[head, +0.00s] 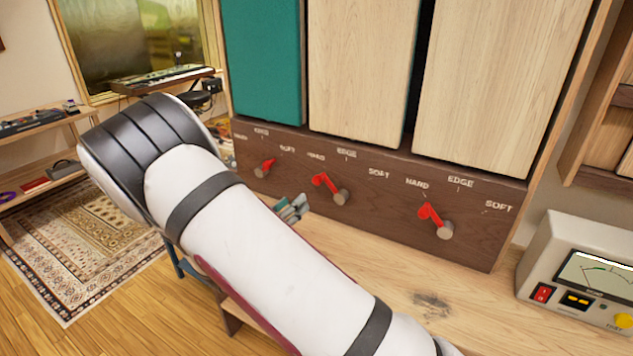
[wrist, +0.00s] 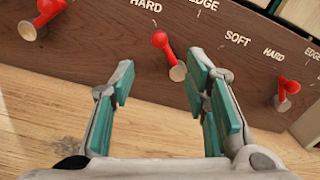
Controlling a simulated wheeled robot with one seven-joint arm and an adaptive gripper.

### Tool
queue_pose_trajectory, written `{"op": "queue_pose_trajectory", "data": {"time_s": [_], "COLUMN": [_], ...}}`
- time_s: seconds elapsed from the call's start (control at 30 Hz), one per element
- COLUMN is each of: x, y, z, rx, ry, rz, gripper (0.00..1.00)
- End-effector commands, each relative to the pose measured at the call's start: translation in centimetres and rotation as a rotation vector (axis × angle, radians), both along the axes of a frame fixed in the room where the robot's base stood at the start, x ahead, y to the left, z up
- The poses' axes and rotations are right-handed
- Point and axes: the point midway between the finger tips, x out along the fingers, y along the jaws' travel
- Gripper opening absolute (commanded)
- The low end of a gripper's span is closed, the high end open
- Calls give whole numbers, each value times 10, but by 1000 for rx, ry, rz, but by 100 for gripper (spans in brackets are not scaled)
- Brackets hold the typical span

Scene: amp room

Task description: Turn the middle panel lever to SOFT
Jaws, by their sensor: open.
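The middle panel lever (head: 328,185) is a red handle on a round wooden pivot, on a dark wood panel (head: 380,208). Its handle slants up and left, toward its HARD label; EDGE is above and SOFT to the right. In the wrist view the middle lever (wrist: 160,42) appears beyond the gap between my fingertips, seemingly apart from them. My gripper (wrist: 160,88) is open and empty, with teal-padded fingers. In the head view my gripper (head: 292,208) shows in front of the panel, below and left of the middle lever, partly hidden by my arm.
A left lever (head: 265,167) and a right lever (head: 435,222) flank the middle one. Teal and pale wood panels (head: 365,70) stand above. A meter box (head: 585,270) sits at the right. The wooden bench top (head: 470,300) in front is mostly clear.

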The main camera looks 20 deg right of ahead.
Motion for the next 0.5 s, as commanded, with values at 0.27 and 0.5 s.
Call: {"op": "queue_pose_trajectory", "data": {"time_s": [0.27,0.5], "x": [18,46], "y": [-25,-64], "z": [-1,-1], "rx": [-5,-3], "ry": [2,2], "rz": [1,-1], "gripper": [42,42]}}
